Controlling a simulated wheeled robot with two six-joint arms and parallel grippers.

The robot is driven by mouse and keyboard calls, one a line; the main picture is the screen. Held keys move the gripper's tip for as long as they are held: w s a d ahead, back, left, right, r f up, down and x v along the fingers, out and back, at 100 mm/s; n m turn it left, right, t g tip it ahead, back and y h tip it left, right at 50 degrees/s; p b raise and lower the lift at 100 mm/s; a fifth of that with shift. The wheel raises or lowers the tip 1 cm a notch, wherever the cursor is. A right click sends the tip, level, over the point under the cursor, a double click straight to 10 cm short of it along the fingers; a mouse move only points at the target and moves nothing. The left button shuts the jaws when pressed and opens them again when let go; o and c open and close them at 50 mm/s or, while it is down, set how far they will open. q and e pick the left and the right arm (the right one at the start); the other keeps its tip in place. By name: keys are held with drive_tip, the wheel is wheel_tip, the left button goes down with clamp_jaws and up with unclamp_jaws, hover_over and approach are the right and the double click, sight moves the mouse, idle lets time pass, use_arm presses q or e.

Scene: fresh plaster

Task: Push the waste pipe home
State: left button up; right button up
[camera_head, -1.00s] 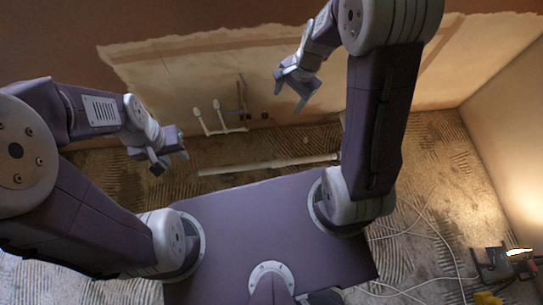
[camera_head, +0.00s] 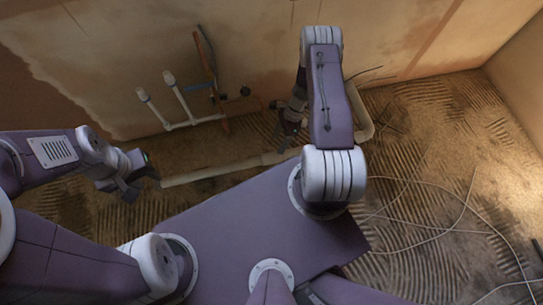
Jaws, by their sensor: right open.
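A long pale pipe (camera_head: 215,173), which looks like the waste pipe, lies on the floor across the picture. Its middle is hidden behind my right arm, and a bent pale section (camera_head: 366,125) shows on the far side of that arm. My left gripper (camera_head: 143,177) is just beside the pipe's left end, with its fingers apart and nothing seen between them. Whether it touches the pipe is unclear. My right gripper (camera_head: 290,124) is open, low above the floor between the pipe and the wall, and partly hidden by its own arm.
Two white upright pipe stubs (camera_head: 178,96) rise from a short white pipe (camera_head: 204,122) by the wall. Copper and blue pipes (camera_head: 207,62) and a dark round fitting (camera_head: 245,91) are close by. Loose white cables (camera_head: 440,230) cross the ridged floor at right.

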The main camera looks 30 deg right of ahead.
sight(273, 154)
drive_tip(key=b+x, duration=0.6)
drive_tip(key=x, duration=0.2)
drive_tip(key=shift+f, duration=0.25)
drive_tip(key=shift+s+a+f, duration=0.1)
drive_tip(key=shift+a+f, duration=0.05)
drive_tip(key=shift+a, duration=0.05)
clamp_jaws()
